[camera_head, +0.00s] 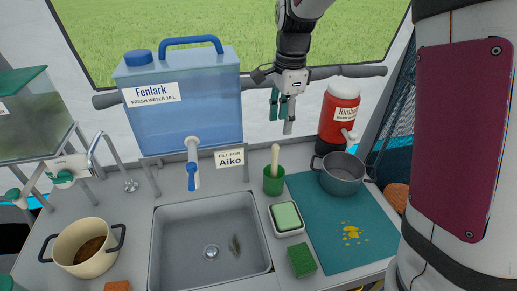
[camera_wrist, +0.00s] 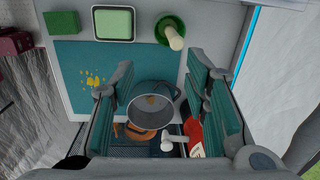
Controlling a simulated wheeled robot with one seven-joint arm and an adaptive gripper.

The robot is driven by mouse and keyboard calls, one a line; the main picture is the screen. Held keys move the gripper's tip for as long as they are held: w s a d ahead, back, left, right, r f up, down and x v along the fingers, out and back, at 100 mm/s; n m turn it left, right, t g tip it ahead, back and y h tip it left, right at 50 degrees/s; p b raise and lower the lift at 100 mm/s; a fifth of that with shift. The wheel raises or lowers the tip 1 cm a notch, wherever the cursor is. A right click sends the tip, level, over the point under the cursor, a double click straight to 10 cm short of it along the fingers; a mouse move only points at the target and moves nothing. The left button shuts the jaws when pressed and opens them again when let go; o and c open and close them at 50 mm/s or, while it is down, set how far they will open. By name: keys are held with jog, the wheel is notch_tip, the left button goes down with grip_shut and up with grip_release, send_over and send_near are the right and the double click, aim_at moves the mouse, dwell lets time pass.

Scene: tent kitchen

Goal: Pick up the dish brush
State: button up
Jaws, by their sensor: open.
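The dish brush (camera_head: 275,155) appears to be the item with a pale handle standing upright in a green cup (camera_head: 273,185), right of the sink. Its lower end is hidden inside the cup. In the wrist view the pale handle (camera_wrist: 175,38) rises from the green cup (camera_wrist: 166,22) near the top edge. My gripper (camera_head: 283,112) is open and empty, hanging fingers-down above and behind the cup, apart from the handle. In the wrist view my fingers (camera_wrist: 162,75) are spread, with the cup beyond them.
The sink (camera_head: 160,240) is left of the cup. A white dish with a green sponge (camera_head: 286,216), a green block (camera_head: 301,260), a teal mat (camera_head: 325,235) and a grey pot (camera_head: 342,178) lie right. A red dispenser (camera_head: 338,115) and blue water tank (camera_head: 185,105) stand behind.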

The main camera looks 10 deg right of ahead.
aim_at(275, 163)
jog(key=w+f+m, duration=0.1)
jog(key=w+f, duration=0.1)
jog(key=f, duration=0.1)
jog(key=w+f+m, duration=0.1)
jog(key=shift+w+f+m+g, duration=0.3)
jog(key=shift+f, duration=0.1)
notch_tip(275, 163, down, 8)
jog(key=shift+f, duration=0.1)
jog(key=shift+s+a+f+p, duration=0.1)
jog(key=shift+f+p, duration=0.35)
jog(key=shift+f, duration=0.95)
jog(key=shift+a+f+p, duration=0.1)
jog(key=shift+f+p, duration=0.3)
jog(key=shift+f, duration=0.95)
grip_shut()
